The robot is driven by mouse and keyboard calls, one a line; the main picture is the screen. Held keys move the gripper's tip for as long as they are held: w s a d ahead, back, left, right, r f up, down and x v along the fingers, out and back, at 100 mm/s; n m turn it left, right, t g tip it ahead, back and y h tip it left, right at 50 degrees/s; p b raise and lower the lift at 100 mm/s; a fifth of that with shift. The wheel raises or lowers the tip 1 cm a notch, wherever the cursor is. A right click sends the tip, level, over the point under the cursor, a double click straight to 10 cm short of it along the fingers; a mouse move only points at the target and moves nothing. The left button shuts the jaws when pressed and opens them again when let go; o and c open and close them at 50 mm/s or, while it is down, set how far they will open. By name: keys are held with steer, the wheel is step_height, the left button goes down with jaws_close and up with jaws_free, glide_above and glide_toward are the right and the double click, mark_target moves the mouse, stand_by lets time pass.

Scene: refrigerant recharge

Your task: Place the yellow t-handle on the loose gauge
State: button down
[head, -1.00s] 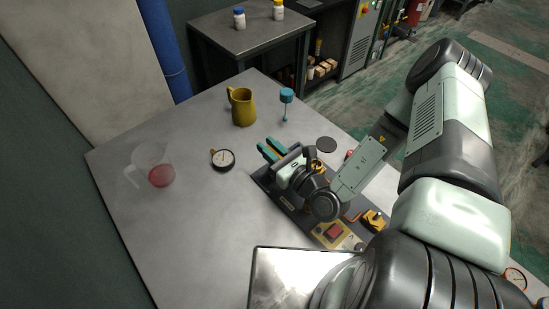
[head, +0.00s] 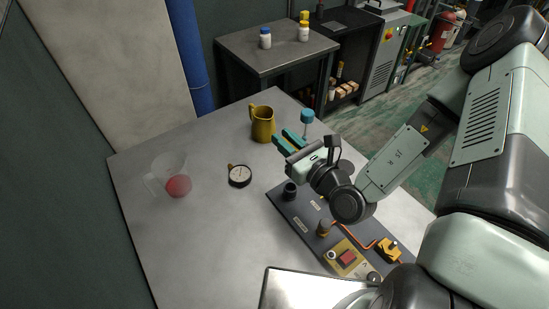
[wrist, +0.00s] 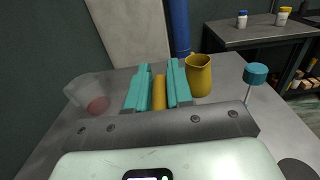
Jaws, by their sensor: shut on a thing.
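The loose gauge (head: 240,176), round with a white dial and black rim, lies on the grey table. My gripper (head: 287,142) has teal fingers and is raised above the table, to the right of the gauge and above the panel's far end. In the wrist view my gripper (wrist: 158,90) is shut on the yellow t-handle (wrist: 159,93), a yellow piece between the fingers. Its lower part is hidden there by the gripper body, and I cannot make it out in the head view. I cannot see the gauge in the wrist view.
A yellow mug (head: 262,124) stands behind my gripper, near a teal-topped stand (head: 307,117). A clear jug with red contents (head: 172,180) stands at left. A dark panel (head: 305,222) with fittings and a red button lies at right. The table's front left is clear.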

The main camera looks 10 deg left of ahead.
steer(key=w+a+r+n+g+y, duration=0.1)
steer(key=w+a+n+g+y, duration=0.15)
steer(key=a, duration=0.55)
steer(key=w+a+r+n+g+y, duration=0.1)
steer(key=a+n+g, duration=0.15)
steer(key=a, duration=0.45)
steer(key=shift+m+g, duration=0.3)
steer(key=shift+g, duration=0.1)
steer(key=shift+a+f, duration=0.2)
steer(key=shift+f, duration=2.25)
steer(key=shift+a+f, duration=0.2)
steer(key=shift+f, duration=2.25)
steer(key=shift+f, duration=0.1)
steer(key=c, duration=1)
jaws_free()
